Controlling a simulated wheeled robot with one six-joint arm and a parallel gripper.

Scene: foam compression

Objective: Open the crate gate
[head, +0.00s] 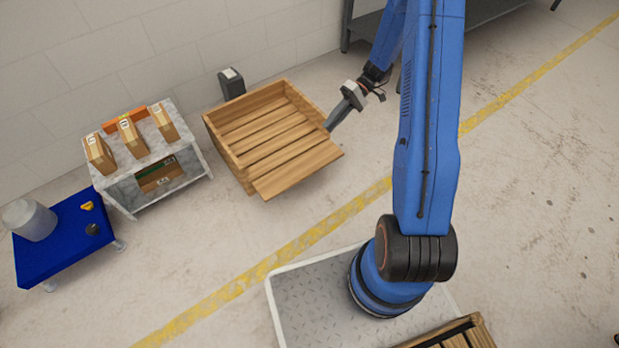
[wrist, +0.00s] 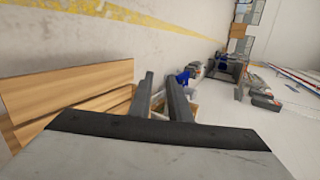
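The wooden crate (head: 270,128) stands on the floor near the wall in the head view. Its slatted front gate (head: 298,171) appears swung down and outward, sloping towards the yellow floor line. My gripper (head: 335,120) is at the crate's right side, close to the gate's right end; whether it touches the wood is unclear. In the wrist view, wooden boards (wrist: 75,88) lie left of my gripper (wrist: 161,80). The two fingers are apart, with no object visibly held between them.
A marble-topped stand (head: 150,150) with several small boxes is left of the crate. A blue table (head: 65,236) with a clear container is at far left. Floor in front of the gate is free.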

